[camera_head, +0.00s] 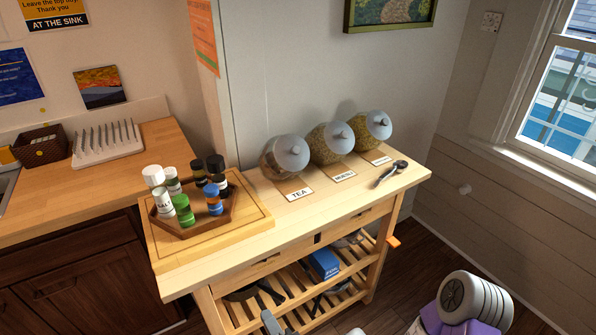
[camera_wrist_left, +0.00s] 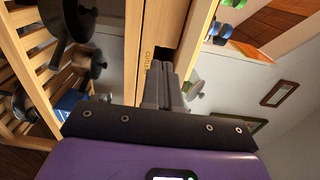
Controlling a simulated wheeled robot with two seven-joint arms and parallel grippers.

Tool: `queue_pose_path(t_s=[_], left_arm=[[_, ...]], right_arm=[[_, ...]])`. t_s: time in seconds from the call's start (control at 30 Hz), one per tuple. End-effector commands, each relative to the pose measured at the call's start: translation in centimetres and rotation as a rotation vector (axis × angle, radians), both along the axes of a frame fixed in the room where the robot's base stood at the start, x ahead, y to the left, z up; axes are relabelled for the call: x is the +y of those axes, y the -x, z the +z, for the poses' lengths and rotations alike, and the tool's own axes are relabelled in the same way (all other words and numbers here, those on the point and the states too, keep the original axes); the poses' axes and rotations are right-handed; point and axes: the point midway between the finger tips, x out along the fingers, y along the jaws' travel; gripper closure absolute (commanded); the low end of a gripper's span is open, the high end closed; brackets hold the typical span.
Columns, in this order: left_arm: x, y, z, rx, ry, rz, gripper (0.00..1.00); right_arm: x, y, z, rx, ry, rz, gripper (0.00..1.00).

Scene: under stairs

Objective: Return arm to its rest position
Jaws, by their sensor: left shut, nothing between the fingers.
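My left gripper (camera_head: 270,322) shows only as a grey tip at the bottom edge of the head view, low in front of the wooden cart. In the left wrist view my left gripper (camera_wrist_left: 165,88) has its two grey fingers together, with nothing between them. The fingers point towards the cart front, where a drawer (camera_wrist_left: 146,40) carries a lettered label. I cannot tell how far the fingertips are from it. My right gripper is not in view.
The cart top (camera_head: 240,245) holds a wooden tray (camera_head: 190,232) of spice jars, three lidded jars, including the tea jar (camera_head: 285,157), and a metal scoop (camera_head: 390,174). Slatted shelves with pans and a blue box (camera_head: 324,263) lie below. A wooden counter (camera_head: 95,185) stands left. Dark floor shows right.

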Motion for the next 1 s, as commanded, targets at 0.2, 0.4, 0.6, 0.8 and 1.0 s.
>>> queue_pose_path(t_s=[0.2, 0.4, 0.6, 0.8, 1.0], left_arm=[[1.8, -0.7, -4.9, 0.128, 0.239, 0.011, 1.0], [3.1, 0.9, -13.3, 0.342, 0.738, 0.115, 1.0], [2.4, 4.9, -18.3, 0.516, 1.222, 0.324, 1.0], [1.1, 9.2, -19.5, 0.655, 1.615, 0.586, 1.0], [0.6, 12.1, -18.9, 0.74, 1.818, 0.774, 1.0]], right_arm=[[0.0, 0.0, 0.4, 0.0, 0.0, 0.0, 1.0], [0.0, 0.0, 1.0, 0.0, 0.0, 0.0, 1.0], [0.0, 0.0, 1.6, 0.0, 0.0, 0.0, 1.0], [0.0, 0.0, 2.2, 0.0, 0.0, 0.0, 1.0], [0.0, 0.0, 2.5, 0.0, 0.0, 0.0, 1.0]])
